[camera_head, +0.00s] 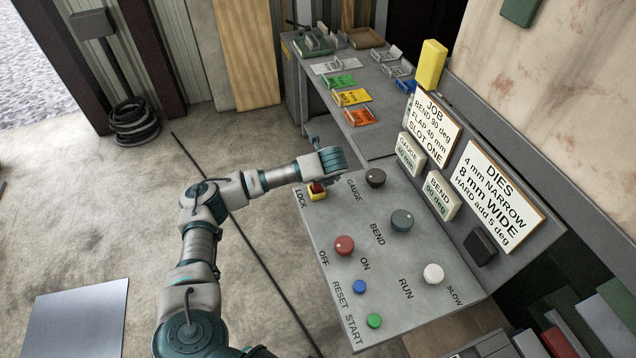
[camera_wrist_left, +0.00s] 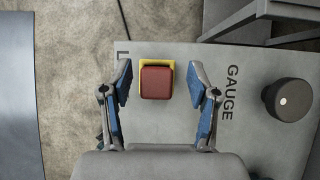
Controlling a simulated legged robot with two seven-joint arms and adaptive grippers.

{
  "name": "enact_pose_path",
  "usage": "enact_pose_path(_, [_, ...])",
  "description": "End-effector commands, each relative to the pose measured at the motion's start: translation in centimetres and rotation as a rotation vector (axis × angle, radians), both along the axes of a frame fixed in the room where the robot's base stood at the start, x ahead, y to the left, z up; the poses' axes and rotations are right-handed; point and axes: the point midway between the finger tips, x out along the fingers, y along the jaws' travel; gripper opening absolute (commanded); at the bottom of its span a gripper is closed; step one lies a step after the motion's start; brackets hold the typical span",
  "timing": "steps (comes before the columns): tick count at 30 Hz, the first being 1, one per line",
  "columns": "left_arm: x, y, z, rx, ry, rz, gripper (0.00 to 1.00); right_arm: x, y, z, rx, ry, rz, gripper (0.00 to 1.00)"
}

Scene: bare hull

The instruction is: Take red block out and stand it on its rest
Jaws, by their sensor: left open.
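The red block (camera_head: 317,187) sits in a yellow holder (camera_head: 316,197) beside the word LOCK, at the left corner of the sloping grey control panel (camera_head: 385,290). In the left wrist view the red block (camera_wrist_left: 156,82) is seen from above, with the yellow holder (camera_wrist_left: 143,64) showing around its edges. My left gripper (camera_wrist_left: 159,84) is open, its two blue-padded fingers on either side of the block in that view, with gaps to both. In the head view the gripper (camera_head: 326,168) is at the block, its fingertips hard to make out. I cannot identify the block's rest for certain.
The panel carries a dark GAUGE knob (camera_head: 376,177), a BEND knob (camera_head: 402,220), a red knob (camera_head: 344,245), a white knob (camera_head: 433,273), and blue and green buttons. A dark block (camera_head: 480,247) and sign boards line its back. A yellow block (camera_head: 430,65) stands farther back.

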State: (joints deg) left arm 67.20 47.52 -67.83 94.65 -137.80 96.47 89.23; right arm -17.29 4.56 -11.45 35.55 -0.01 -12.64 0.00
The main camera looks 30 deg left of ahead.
Motion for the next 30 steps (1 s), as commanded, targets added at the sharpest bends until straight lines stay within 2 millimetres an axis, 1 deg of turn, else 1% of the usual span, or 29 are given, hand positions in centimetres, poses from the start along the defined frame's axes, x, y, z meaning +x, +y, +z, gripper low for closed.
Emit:
enact_pose_path(4, [-0.1, 0.0, 0.0, 0.001, -0.001, 0.000, 0.60, 0.1, 0.0, 0.0, 0.000, -0.002, 0.000, 0.00])
enact_pose_path(5, [-0.1, -0.1, 0.0, 0.001, -0.001, 0.000, 0.58, 0.1, 0.0, 0.0, 0.000, -0.002, 0.000, 0.00])
enact_pose_path(6, [-0.1, -0.1, 0.0, 0.001, -0.001, 0.000, 0.48, 0.1, 0.0, 0.0, 0.000, -0.002, 0.000, 0.00])
enact_pose_path(8, [0.0, -0.1, 0.0, 0.001, -0.001, 0.000, 0.33, 0.1, 0.0, 0.0, 0.001, -0.002, -0.001, 0.00])
enact_pose_path(9, [0.0, -0.2, 0.0, 0.001, 0.000, -0.001, 0.23, 0.1, 0.0, 0.0, 0.001, -0.002, -0.001, 0.00])
enact_pose_path(12, [0.0, -0.3, 0.1, 0.002, 0.000, 0.000, 0.00, 0.1, 0.1, 0.0, 0.001, -0.002, -0.001, 0.00])
enact_pose_path(23, [-0.1, -0.3, 0.3, -0.003, -0.001, -0.003, 0.00, 0.1, 0.0, -0.2, 0.000, -0.002, 0.000, 0.00])
enact_pose_path(26, [-0.1, -0.3, 0.9, -0.002, -0.003, -0.002, 0.00, 0.1, 0.0, -0.5, 0.000, -0.002, 0.000, 0.00])
enact_pose_path(30, [0.0, -0.4, 2.6, -0.001, -0.004, -0.002, 0.00, 0.1, 0.0, -1.3, 0.000, -0.001, 0.000, 0.00])
